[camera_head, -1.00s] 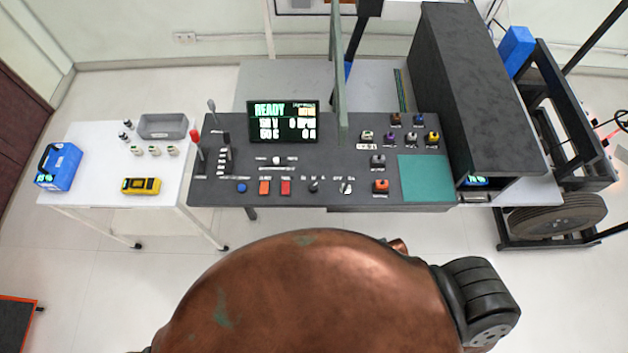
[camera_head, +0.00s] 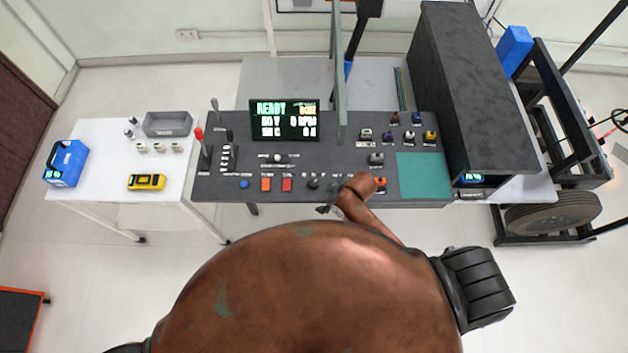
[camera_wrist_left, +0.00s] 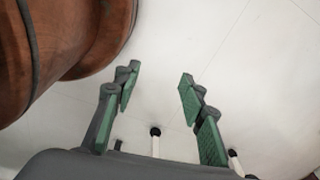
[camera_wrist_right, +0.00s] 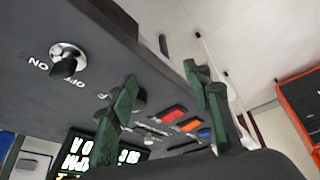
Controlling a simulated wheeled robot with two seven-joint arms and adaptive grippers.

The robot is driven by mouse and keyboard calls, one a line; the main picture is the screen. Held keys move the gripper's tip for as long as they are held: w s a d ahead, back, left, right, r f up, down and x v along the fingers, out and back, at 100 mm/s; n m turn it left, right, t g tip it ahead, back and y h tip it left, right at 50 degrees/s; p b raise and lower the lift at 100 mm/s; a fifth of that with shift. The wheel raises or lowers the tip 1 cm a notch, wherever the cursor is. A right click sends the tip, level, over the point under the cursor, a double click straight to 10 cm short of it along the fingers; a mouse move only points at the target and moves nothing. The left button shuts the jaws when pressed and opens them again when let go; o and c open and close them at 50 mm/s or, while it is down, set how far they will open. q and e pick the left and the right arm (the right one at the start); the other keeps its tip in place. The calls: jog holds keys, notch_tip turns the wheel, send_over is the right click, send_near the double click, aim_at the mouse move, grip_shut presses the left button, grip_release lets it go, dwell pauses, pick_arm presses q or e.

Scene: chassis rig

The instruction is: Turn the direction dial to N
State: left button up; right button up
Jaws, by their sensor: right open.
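The direction dial (camera_head: 313,184) is a small dark knob on the front row of the dark console, right of the red button. In the right wrist view a black knob (camera_wrist_right: 139,99), which looks like this dial, shows partly behind one finger. Its pointer setting cannot be read. My right gripper (camera_head: 328,208) is open and empty at the console's front edge, just right of and in front of the dial. Its fingers also show in the right wrist view (camera_wrist_right: 163,88). My left gripper (camera_wrist_left: 160,75) is open and empty over the floor, outside the head view.
A chrome ON/OFF switch (camera_wrist_right: 67,59) sits beside the dial. Orange (camera_head: 266,184) and red (camera_head: 287,184) buttons lie left of it. The display (camera_head: 284,120) reads READY. A green panel (camera_head: 338,85) stands upright behind.

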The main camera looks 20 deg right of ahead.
aim_at(314, 183)
jog(key=w+a+r+n, duration=0.1)
jog(key=a+n, duration=0.1)
jog(key=w+a+r+n+g, duration=0.1)
jog(key=w+a+n, duration=0.1)
jog(key=a+n, duration=0.1)
jog(key=w+a+r+n+g, duration=0.1)
jog(key=w+a+n, duration=0.1)
jog(key=shift+a+n, duration=0.2)
jog(key=shift+n, duration=0.2)
jog(key=w+n, duration=0.1)
jog(key=d+r+n+h, duration=0.1)
jog(key=n, duration=0.1)
jog(key=shift+w+g+p, duration=0.35)
jog(key=shift+g+p, duration=0.05)
jog(key=w+d+n, duration=0.1)
jog(key=d+r+n+h, duration=0.1)
jog(key=d, duration=0.1)
jog(key=w+d+n+h, duration=0.1)
jog(key=shift+w+d+r+g, duration=0.3)
jog(key=shift+w+r+g, duration=0.05)
jog(key=shift+g, duration=0.05)
jog(key=shift+d+f, duration=0.15)
pick_arm(q)
jog(key=shift+w+r+p, duration=0.3)
jog(key=shift+r+p, duration=0.05)
jog(key=shift+r, duration=0.5)
pick_arm(e)
notch_tip(314, 183, down, 7)
jog(key=shift+f, duration=0.15)
jog(key=shift+c, duration=0.4)
